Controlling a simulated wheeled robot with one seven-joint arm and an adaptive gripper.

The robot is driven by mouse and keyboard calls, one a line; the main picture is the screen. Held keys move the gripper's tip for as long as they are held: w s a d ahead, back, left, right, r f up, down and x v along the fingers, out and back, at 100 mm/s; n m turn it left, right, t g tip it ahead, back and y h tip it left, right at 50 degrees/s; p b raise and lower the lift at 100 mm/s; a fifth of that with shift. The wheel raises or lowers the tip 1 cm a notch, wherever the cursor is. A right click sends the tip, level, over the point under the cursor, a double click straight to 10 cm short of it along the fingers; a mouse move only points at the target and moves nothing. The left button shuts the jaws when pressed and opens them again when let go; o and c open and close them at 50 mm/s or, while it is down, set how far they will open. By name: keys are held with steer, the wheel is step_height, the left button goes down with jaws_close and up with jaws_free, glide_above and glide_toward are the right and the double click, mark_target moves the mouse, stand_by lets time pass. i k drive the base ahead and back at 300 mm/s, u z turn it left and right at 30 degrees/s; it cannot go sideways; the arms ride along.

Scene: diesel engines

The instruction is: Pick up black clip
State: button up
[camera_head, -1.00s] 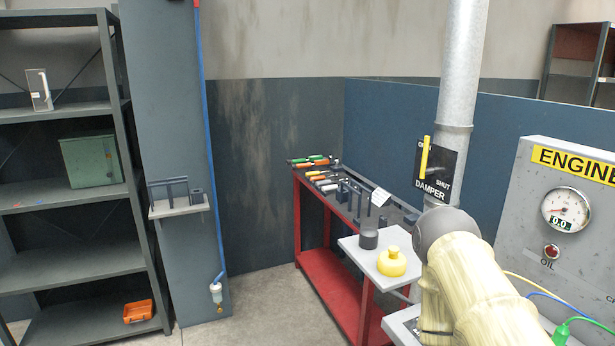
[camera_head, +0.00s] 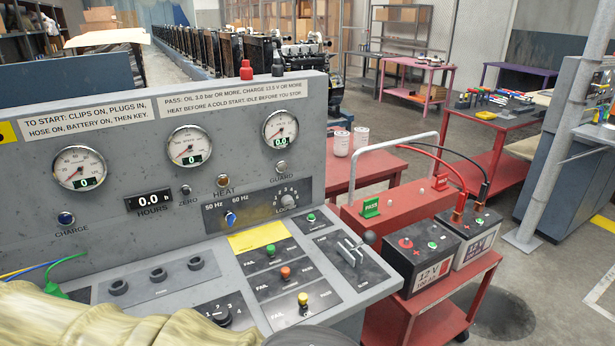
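A black clip (camera_head: 482,193) on a black lead stands at the far battery, in the right part of the head view. It is small, and I cannot tell how firmly it sits there. A red clip (camera_head: 458,212) on a red lead is beside it, to its left. The clips are above the two batteries, the near one (camera_head: 431,273) marked 12 V and the far one (camera_head: 478,240). My arm, in a pale cover, crosses the bottom left, well away from the clips. My gripper is not in view.
The batteries stand on a red cart (camera_head: 460,298). A grey console (camera_head: 190,230) with gauges, knobs and switches fills the left and centre. A red post (camera_head: 247,70) and a black post (camera_head: 278,66) top it. Open floor (camera_head: 555,290) lies right of the cart.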

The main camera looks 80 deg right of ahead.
mark_target(479, 206)
steer(key=z, duration=3.9)
steer(key=i, duration=1.3)
steer(key=u, duration=0.5)
